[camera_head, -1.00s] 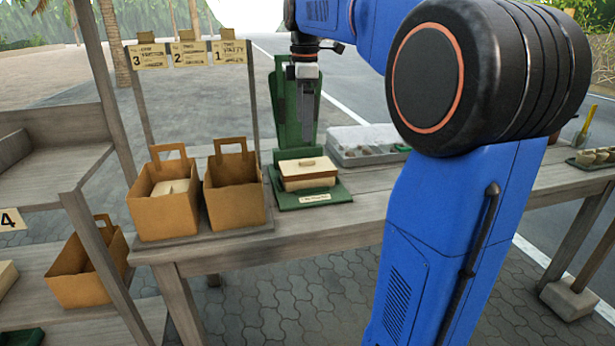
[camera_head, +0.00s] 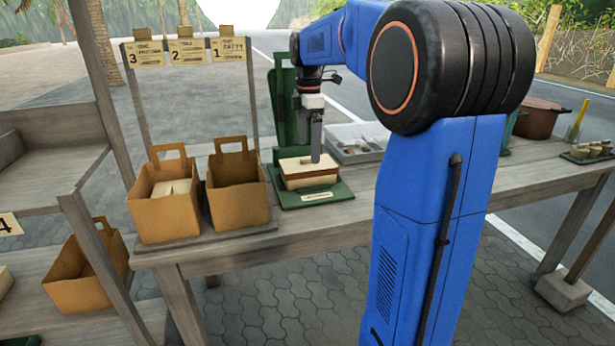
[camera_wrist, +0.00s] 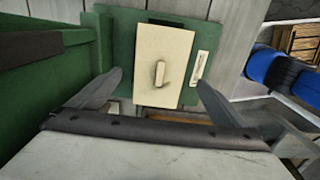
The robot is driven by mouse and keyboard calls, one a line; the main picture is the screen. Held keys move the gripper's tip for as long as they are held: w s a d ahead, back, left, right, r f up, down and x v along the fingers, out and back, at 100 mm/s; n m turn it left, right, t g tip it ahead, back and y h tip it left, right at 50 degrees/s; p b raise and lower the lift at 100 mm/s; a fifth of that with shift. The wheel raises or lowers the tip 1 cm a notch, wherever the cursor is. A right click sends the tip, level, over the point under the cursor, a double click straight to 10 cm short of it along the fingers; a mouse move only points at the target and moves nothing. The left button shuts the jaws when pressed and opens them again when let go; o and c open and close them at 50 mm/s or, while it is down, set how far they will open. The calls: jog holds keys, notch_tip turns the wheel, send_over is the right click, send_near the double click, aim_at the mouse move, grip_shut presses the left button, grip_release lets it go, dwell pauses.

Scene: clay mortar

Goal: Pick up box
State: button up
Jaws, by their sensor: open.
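The box (camera_head: 308,178) is small, with a cream lid, and sits on a green base (camera_head: 338,192) on the wooden table. In the wrist view the box (camera_wrist: 165,50) shows from above, with a small handle on its lid (camera_wrist: 160,73). My gripper (camera_head: 315,158) points down above the box in the head view, its fingers partly overlapping it. I cannot tell the exact height of the fingertips above the lid.
A tall green stand (camera_head: 283,105) rises just behind the box. Two brown paper bags, one left (camera_head: 165,205) and one nearer (camera_head: 238,190), stand left of the box. A grey compartment tray (camera_head: 360,142) lies to the right. A brown pot (camera_head: 538,118) stands farther right.

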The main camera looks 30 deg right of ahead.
aim_at(307, 158)
jog(key=shift+a+f, duration=0.15)
jog(key=shift+f, duration=3.3)
jog(key=c, duration=1.3)
